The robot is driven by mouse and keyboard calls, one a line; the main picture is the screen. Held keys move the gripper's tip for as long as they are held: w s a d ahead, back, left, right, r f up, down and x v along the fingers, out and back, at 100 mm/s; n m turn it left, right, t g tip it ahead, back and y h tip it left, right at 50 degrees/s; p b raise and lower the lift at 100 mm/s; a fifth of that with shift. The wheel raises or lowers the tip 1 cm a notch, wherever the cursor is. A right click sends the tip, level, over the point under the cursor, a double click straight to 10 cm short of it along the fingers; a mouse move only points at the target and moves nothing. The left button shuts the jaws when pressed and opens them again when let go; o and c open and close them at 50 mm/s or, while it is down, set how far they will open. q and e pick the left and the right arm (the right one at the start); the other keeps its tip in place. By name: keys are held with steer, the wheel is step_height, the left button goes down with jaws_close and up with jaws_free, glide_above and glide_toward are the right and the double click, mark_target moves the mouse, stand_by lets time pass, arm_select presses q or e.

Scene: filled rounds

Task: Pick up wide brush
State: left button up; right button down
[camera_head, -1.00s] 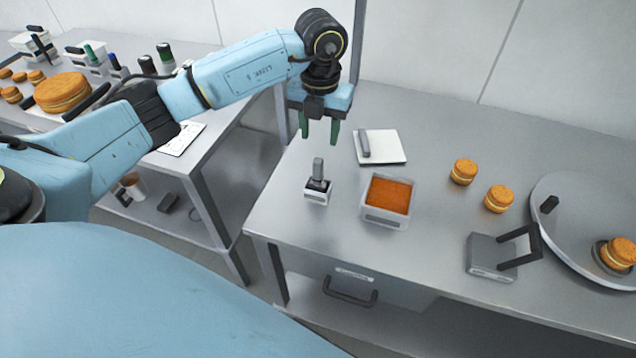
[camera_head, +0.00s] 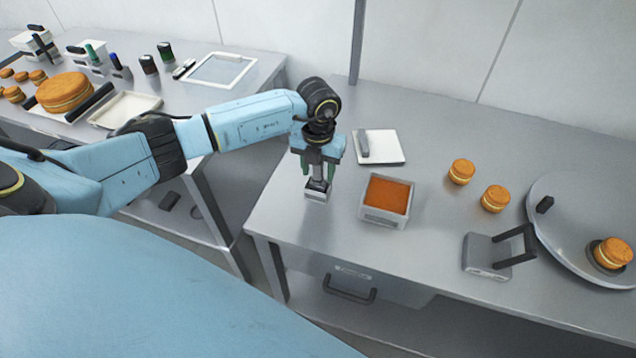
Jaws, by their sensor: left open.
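A brush with a dark upright handle (camera_head: 318,184) stands in a small light holder (camera_head: 316,196) near the left end of the right-hand table; I take it to be the wide brush. My left gripper (camera_head: 318,174) points down right over it, with its green fingers on either side of the handle's upper part. The jaws are open, and I cannot tell whether a finger touches the handle. The gripper hides the handle's top. My right gripper does not show.
An open container of orange filling (camera_head: 387,213) stands just right of the holder. Behind it lies a white board (camera_head: 381,147) with a grey item. Two filled rounds, a grey press-like stand (camera_head: 488,257) and a round grey tray (camera_head: 560,190) are further right. The left table (camera_head: 170,95) is crowded.

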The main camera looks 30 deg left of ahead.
arm_select(q)
jaws_close()
step_height(320, 180, up, 10)
steer(key=shift+r+b, duration=0.1)
steer(key=shift+b, duration=0.55)
